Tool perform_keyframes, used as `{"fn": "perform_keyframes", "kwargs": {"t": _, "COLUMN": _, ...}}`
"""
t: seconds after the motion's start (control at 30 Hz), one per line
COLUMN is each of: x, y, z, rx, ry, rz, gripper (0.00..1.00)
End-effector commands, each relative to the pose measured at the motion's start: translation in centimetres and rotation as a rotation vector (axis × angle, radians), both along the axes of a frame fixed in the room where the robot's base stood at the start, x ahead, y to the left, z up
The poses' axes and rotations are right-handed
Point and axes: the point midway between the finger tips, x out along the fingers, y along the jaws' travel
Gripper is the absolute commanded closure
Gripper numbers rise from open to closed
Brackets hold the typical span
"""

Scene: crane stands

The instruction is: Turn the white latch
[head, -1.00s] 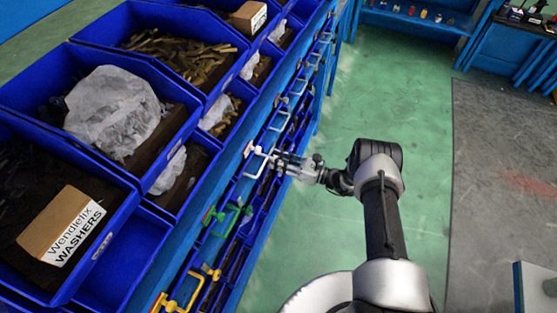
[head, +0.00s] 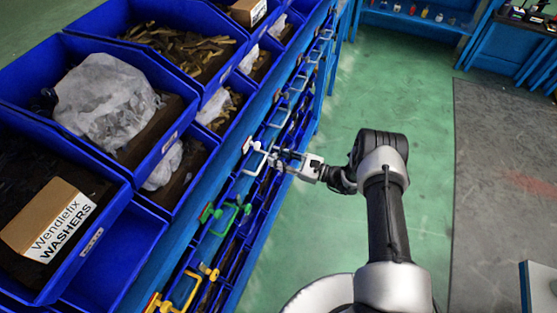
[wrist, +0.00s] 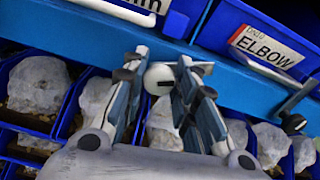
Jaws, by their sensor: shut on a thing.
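The white latch (head: 256,161) is a bent handle on the blue rail of the rack in the head view, between green and grey latches. In the wrist view its round white hub (wrist: 158,77) shows between my fingers, with a pale end beside the right finger. My gripper (head: 277,159) reaches the latch from the right. In the wrist view my gripper (wrist: 160,88) has its two fingers either side of the hub, shut on the latch. The exact contact is partly hidden by the fingers.
A green latch (head: 222,216) and a yellow latch (head: 180,293) sit nearer on the rail. Blue bins (head: 112,245) with bagged parts and a washers box (head: 47,220) stand left. Another handle (wrist: 296,106) is at the wrist view's right.

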Motion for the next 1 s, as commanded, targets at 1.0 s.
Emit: {"fn": "perform_keyframes", "kwargs": {"t": 1.0, "x": -0.28, "y": 0.11, "z": -0.36, "rx": -0.316, "ry": -0.871, "rz": 0.0, "gripper": 0.97}}
